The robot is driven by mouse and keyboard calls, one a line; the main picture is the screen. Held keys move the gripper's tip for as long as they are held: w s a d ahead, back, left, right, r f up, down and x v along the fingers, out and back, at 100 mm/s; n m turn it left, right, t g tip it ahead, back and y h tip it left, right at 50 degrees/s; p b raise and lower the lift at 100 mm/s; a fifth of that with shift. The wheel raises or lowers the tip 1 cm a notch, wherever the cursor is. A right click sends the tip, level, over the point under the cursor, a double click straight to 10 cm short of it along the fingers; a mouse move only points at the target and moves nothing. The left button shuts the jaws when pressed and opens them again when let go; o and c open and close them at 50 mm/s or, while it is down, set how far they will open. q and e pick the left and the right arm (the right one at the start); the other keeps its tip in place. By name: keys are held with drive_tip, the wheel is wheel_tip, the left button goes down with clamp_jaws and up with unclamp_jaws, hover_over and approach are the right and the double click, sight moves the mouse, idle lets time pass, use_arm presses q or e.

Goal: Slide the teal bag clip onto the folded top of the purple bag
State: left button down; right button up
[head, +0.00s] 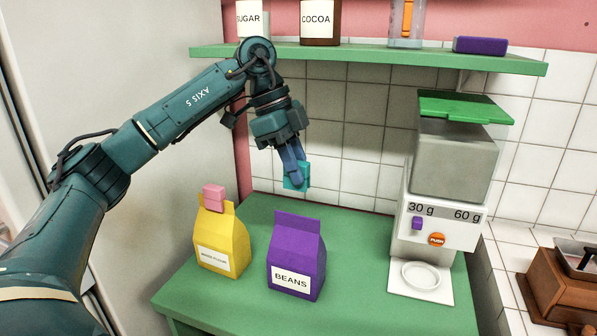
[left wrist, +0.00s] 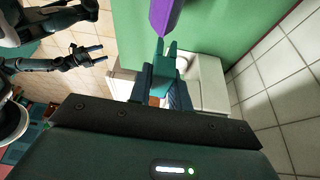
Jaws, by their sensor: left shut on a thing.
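The teal bag clip (head: 299,181) is held in the fingers of my left gripper (head: 294,163), in the air above and behind the purple bag. The purple bag (head: 297,252), labelled BEANS, stands upright on the green counter with its folded top (head: 298,222) up. The clip is apart from the bag. In the left wrist view the clip (left wrist: 166,66) points its prongs toward the purple bag (left wrist: 163,14), which shows only in part at the top edge. My right gripper (left wrist: 97,54) shows small at the upper left of the left wrist view, its fingers apart and empty.
A yellow bag (head: 222,243) with a pink clip (head: 214,197) on its top stands left of the purple bag. A white dispenser scale (head: 430,255) stands to the right. A green shelf (head: 370,55) with jars runs above. The counter's (head: 350,305) front right is clear.

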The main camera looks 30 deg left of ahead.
use_arm(q)
drive_tip(key=shift+f+b, duration=1.6)
drive_tip(key=shift+b, duration=0.05)
wheel_tip(320, 180, down, 2)
drive_tip(key=shift+b, duration=1.05)
drive_tip(key=shift+f, duration=0.7)
use_arm(e)
wheel_tip(320, 180, down, 2)
drive_tip(key=shift+f+m+t, duration=0.1)
drive_tip(key=shift+m+t, duration=0.4)
use_arm(q)
drive_tip(key=shift+f+b, duration=0.35)
drive_tip(key=shift+f, duration=0.5)
use_arm(e)
drive_tip(key=shift+f, duration=0.3)
use_arm(q)
drive_tip(key=c, duration=1.2)
unclamp_jaws()
